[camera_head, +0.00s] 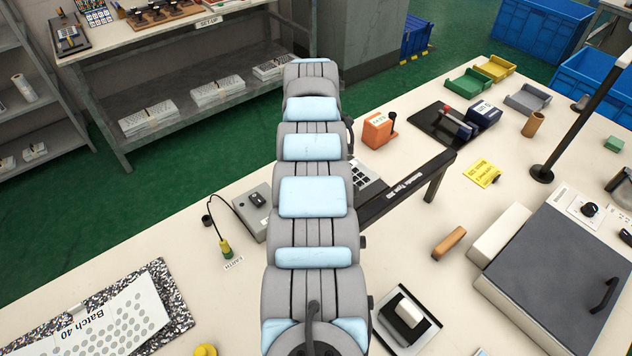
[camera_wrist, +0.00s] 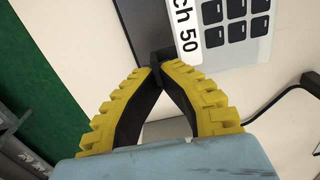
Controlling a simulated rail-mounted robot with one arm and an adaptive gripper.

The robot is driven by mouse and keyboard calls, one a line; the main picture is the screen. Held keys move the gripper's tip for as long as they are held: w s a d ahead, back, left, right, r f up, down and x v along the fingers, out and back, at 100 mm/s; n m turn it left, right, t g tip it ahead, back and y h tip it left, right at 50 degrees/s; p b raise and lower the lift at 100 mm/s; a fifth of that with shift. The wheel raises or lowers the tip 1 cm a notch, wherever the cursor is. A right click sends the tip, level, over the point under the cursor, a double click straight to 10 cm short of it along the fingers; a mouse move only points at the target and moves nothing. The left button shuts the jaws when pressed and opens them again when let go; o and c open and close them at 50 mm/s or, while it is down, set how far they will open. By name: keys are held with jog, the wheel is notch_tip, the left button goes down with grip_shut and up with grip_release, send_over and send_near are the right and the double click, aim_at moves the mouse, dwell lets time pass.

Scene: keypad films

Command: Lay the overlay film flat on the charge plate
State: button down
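The overlay film (camera_wrist: 214,36) is a pale sheet marked "ch 50" with dark key windows, in the upper part of the wrist view. In the head view the film (camera_head: 364,174) shows beside my arm, which hides part of it. My gripper (camera_wrist: 161,65) has yellow ridged fingers with their tips drawn together on a small dark piece at the film's edge, seemingly its tab. My arm hides the gripper in the head view. A dark surface (camera_wrist: 130,25) lies left of the film. I cannot tell for sure which surface is the charge plate, or whether the film touches it.
A black bar on legs (camera_head: 410,188) stands right of the film. A grey box (camera_head: 255,212) with a cable and earth clip (camera_head: 226,248) is left of my arm. An orange unit (camera_head: 378,130) stands behind. A "Batch 40" sheet (camera_head: 110,318) lies front left.

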notch_tip(320, 180, down, 2)
jog(key=b, duration=0.2)
jog(key=shift+b, duration=0.3)
jog(key=shift+f+b, duration=0.55)
jog(key=shift+f, duration=0.5)
jog(key=shift+f, duration=0.1)
jog(key=c, duration=1.2)
grip_release()
jog(key=shift+c, duration=0.2)
jog(key=shift+r+p, duration=2.1)
jog(key=shift+r, duration=0.05)
jog(key=shift+a, duration=0.1)
